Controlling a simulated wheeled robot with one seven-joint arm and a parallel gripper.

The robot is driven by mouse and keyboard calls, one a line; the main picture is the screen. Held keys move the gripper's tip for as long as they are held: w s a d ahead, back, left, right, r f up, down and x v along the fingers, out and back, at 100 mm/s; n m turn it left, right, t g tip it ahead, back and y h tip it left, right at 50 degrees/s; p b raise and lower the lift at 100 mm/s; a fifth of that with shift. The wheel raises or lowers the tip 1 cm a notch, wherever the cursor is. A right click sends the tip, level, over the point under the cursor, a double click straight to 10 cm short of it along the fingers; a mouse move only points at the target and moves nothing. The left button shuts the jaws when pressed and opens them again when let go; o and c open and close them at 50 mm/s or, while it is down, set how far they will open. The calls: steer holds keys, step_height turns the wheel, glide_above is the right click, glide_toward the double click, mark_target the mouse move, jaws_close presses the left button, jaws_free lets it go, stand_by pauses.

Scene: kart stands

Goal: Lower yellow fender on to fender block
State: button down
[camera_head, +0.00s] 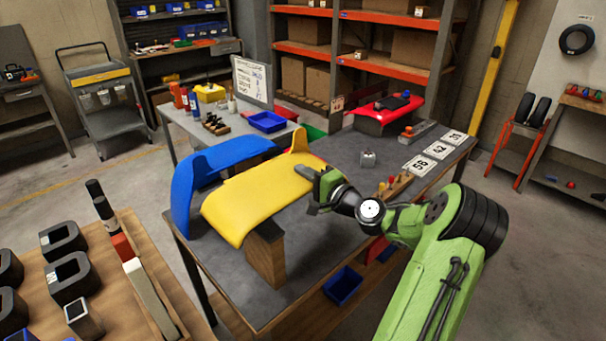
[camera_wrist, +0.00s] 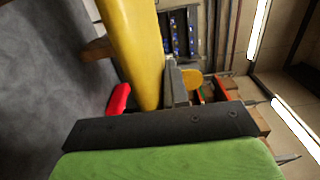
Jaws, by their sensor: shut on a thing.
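The yellow fender (camera_head: 255,200) is a curved panel with an upturned far end, above the near left part of the grey table (camera_head: 330,230). My gripper (camera_head: 316,177) is shut on its right edge. In the wrist view the yellow fender (camera_wrist: 135,45) fills the upper middle and my gripper (camera_wrist: 170,88) meets its edge. The wooden fender block (camera_head: 265,262) stands on the table under the fender's near right part; its top is hidden. I cannot tell whether fender and block touch. A wooden piece, likely this block (camera_wrist: 97,48), shows behind the fender in the wrist view.
A blue fender (camera_head: 183,192) stands close along the left of the yellow one. A red fender (camera_head: 385,115), a small grey block (camera_head: 368,159) and number plates (camera_head: 435,151) lie farther back. A wooden bench (camera_head: 150,270) with dark parts is at the near left.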

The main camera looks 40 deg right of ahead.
step_height(320, 180, down, 8)
steer(key=b, duration=0.6)
steer(key=shift+r, duration=0.25)
steer(key=shift+s, duration=0.1)
steer(key=c, duration=1)
jaws_free()
steer(key=shift+a, duration=0.1)
steer(key=shift+c, duration=0.2)
steer(key=shift+f, duration=0.2)
steer(key=shift+s, duration=0.15)
steer(key=s+r+b, duration=0.1)
steer(key=s, duration=1.1)
steer(key=shift+s+d, duration=0.2)
steer(key=shift+s, duration=0.15)
stand_by(0.5)
